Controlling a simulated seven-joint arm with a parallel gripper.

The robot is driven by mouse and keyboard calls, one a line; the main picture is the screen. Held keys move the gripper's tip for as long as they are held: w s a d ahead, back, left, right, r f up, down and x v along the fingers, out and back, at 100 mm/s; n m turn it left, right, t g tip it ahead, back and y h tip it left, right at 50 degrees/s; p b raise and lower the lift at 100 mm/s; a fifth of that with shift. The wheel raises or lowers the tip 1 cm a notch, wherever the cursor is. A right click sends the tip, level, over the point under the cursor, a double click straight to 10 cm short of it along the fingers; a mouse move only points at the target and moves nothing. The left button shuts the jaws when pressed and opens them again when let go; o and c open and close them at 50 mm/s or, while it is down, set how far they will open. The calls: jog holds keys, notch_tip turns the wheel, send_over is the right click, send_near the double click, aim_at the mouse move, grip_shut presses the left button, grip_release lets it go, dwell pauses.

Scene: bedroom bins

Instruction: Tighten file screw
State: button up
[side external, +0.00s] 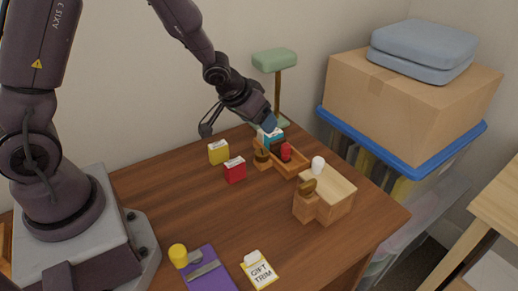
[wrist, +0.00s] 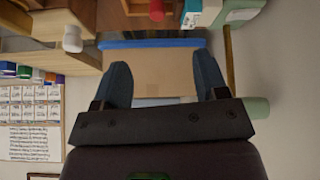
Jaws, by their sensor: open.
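A purple file (side external: 207,270) lies flat at the front of the desk, with a grey strip (side external: 203,269) and a yellow round knob (side external: 178,253) at its upper left; whether this knob is the file screw I cannot tell. My gripper (side external: 270,123) is at the back of the desk, far from the file, beside a teal-and-white box (side external: 273,138). In the wrist view my gripper (wrist: 162,66) has its two blue fingers apart and nothing held between them. The file is not visible in the wrist view.
A wooden tray (side external: 292,168) holds a red item (side external: 286,151) and a brown knob. A wooden block (side external: 337,198) carries a white knob (side external: 318,165). Yellow (side external: 218,152) and red (side external: 235,169) boxes stand left. A gift trim card (side external: 259,270) lies in front. The middle desk is clear.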

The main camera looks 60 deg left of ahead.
aim_at(262, 152)
jog(key=w+f, duration=0.1)
jog(key=f, duration=0.3)
jog(key=a+f+n+g, duration=0.1)
jog(key=f, duration=0.3)
jog(key=w+a+f+n+g+y, duration=0.1)
jog(key=f, duration=0.3)
jog(key=shift+w+a+f, duration=0.2)
jog(key=shift+w, duration=0.1)
jog(key=c, duration=0.9)
